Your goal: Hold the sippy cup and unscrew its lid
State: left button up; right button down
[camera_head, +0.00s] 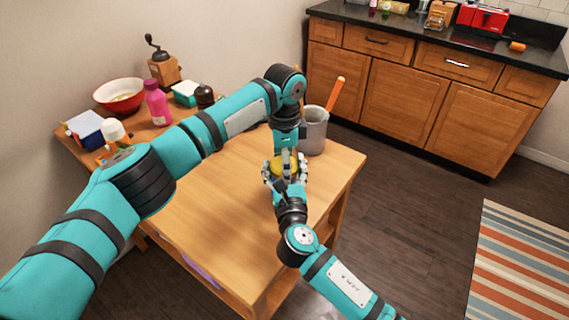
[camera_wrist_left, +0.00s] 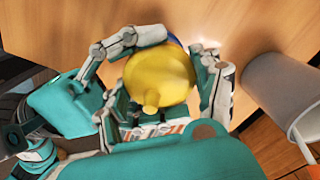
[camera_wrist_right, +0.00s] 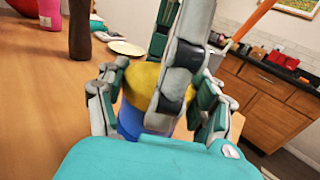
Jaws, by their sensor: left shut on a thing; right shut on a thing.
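The sippy cup has a yellow lid (camera_wrist_left: 160,75) with a small spout and a blue body (camera_wrist_right: 135,122). It stands upright on the wooden table (camera_head: 215,205), and the lid sits on the body. My left gripper (camera_head: 286,160) points down from above and is shut around the lid. My right gripper (camera_head: 284,180) reaches in from the front, low and level, and is shut around the cup. In the right wrist view a finger of my left gripper (camera_wrist_right: 180,70) hides part of the lid. In the head view the grippers cover most of the cup.
A grey utensil holder (camera_head: 313,135) with an orange-handled utensil (camera_head: 335,93) stands close behind the cup on the right. A pink bottle (camera_head: 157,103), red-and-white bowl (camera_head: 119,94) and coffee grinder (camera_head: 163,70) stand at the table's far left. The table's front is clear.

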pick_arm(q)
jog(key=shift+a, duration=0.2)
pick_arm(e)
jog(key=shift+w+d+f, duration=0.1)
jog(key=shift+d+f, duration=0.05)
jog(key=shift+d, duration=0.1)
pick_arm(q)
jog(key=o, duration=1.3)
jog(key=shift+d, duration=0.15)
pick_arm(e)
jog(key=shift+a, duration=0.1)
pick_arm(q)
notch_tip(320, 180, up, 4)
jog(key=shift+r, duration=0.1)
pick_arm(e)
jog(key=shift+a, duration=0.1)
pick_arm(q)
jog(key=shift+r, duration=0.25)
jog(key=shift+c, duration=1)
notch_tip(320, 180, up, 3)
jog(key=m, duration=0.3)
jog(key=shift+m, duration=0.3)
jog(key=shift+c, duration=0.3)
jog(key=shift+f, duration=0.25)
notch_tip(320, 180, down, 7)
jog(key=shift+f, duration=0.15)
